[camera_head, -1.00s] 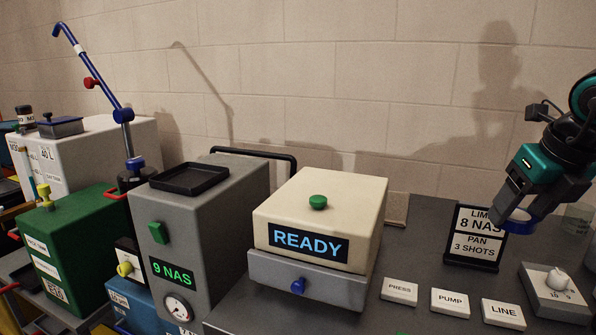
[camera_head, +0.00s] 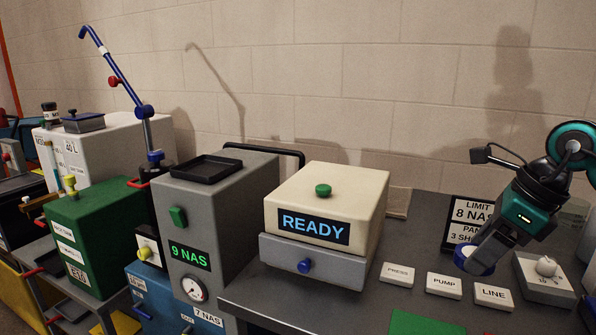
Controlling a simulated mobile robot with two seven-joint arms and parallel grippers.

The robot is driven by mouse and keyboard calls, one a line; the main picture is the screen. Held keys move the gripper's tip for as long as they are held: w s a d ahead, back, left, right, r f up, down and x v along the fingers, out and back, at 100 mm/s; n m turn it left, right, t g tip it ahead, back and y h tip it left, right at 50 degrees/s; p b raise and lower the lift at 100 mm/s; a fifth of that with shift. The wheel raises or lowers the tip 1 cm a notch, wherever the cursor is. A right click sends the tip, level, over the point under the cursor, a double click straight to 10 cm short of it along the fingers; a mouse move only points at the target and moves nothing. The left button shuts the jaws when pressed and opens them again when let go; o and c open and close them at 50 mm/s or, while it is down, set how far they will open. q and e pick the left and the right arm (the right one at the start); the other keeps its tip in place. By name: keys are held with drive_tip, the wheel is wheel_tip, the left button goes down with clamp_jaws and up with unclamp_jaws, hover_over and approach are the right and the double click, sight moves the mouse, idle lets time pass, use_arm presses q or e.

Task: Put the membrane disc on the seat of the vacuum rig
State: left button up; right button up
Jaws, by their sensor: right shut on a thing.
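My right gripper (camera_head: 478,255) is at the right, its fingers pointing down and to the left. It is shut on a blue round thing (camera_head: 487,271), held above the bench in front of the limit sign. The gripper hides part of it, so I cannot tell whether it is the membrane disc. I cannot make out the vacuum rig's seat for sure. My left gripper is not in view.
A cream box reading READY (camera_head: 366,213) stands mid-bench, with a grey 9 NAS unit (camera_head: 233,230) to its left. PRESS (camera_head: 397,274), PUMP (camera_head: 444,286) and LINE (camera_head: 493,296) plates lie in front. A sign (camera_head: 462,212) and a dial box (camera_head: 540,288) are near my right arm.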

drive_tip(key=s+a+f+n+g+h, duration=0.1)
drive_tip(key=a+f+n+g, duration=0.1)
drive_tip(key=n, duration=0.6)
drive_tip(key=s+a+f+n+g+h, duration=0.1)
drive_tip(key=a+f+n+g, duration=0.2)
drive_tip(key=a+f+n, duration=0.2)
drive_tip(key=s+a+f+n+g, duration=0.2)
drive_tip(key=a+n, duration=0.3)
drive_tip(key=n, duration=0.6)
drive_tip(key=shift+a+f+n+h+p, duration=0.15)
drive_tip(key=shift+f+n+h, duration=0.05)
drive_tip(key=shift+f, duration=0.25)
drive_tip(key=shift+a+f+n+h+p, duration=0.1)
drive_tip(key=shift+f+n+h+p, duration=0.1)
drive_tip(key=shift+f, duration=0.25)
drive_tip(key=shift+s+a+f+n+g+h, duration=0.25)
drive_tip(key=shift+f+n+g+h, duration=0.1)
drive_tip(key=shift+n, duration=0.45)
drive_tip(key=shift+d, duration=0.1)
